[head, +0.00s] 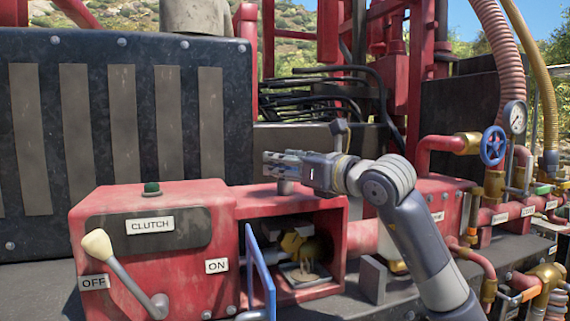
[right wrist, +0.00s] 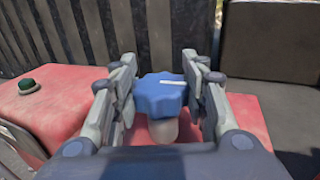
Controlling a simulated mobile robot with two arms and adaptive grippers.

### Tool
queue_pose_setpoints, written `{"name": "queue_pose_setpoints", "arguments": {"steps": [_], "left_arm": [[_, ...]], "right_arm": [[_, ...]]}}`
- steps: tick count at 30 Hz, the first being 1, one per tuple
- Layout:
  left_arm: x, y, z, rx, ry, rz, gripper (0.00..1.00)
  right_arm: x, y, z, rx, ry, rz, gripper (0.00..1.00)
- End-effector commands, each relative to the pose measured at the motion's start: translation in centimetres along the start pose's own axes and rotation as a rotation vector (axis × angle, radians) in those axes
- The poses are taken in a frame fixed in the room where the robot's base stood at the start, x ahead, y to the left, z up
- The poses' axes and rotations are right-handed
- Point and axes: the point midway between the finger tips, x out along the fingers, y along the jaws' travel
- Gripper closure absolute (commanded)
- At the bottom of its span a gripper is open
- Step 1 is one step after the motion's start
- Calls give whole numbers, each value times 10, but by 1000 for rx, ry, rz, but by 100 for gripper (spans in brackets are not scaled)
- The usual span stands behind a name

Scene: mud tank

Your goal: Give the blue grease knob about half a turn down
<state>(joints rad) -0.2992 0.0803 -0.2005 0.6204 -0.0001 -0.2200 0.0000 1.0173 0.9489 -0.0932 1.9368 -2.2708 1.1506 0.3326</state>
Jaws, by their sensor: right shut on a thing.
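The blue grease knob (right wrist: 161,95) shows in the right wrist view, a lobed knob with a white mark on its top, on a pale round stem above the red housing. My right gripper (right wrist: 163,92) has one finger on each side of it and is shut on it. In the head view my right gripper (head: 272,164) reaches in from the right over the red box and hides the knob. A short grey stem shows below the fingers. My left gripper is not in view.
The red clutch box (head: 222,228) with a cream-tipped lever (head: 97,243) and green button (head: 152,188) stands left. A blue-edged open door (head: 262,270) fronts the open compartment. Red pipes and a blue valve wheel (head: 493,146) are at right.

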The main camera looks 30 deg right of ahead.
Motion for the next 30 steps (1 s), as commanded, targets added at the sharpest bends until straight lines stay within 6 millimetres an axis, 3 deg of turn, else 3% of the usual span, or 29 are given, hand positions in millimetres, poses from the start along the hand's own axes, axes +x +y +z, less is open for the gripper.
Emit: {"name": "queue_pose_setpoints", "arguments": {"steps": [9, 23, 24, 25, 26, 30], "left_arm": [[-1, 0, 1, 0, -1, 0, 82], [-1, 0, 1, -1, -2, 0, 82], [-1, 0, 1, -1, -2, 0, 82], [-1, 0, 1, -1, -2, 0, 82], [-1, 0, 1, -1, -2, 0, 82], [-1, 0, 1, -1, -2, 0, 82]], "right_arm": [[0, 0, 1, 1, -1, -107, 83], [0, -1, 0, 1, 1, -120, 83], [0, 0, 0, 1, 1, -120, 50], [0, 0, 0, 1, 1, -120, 44], [0, 0, 0, 1, 1, -120, 38], [0, 0, 0, 1, 1, -119, 38]]}}
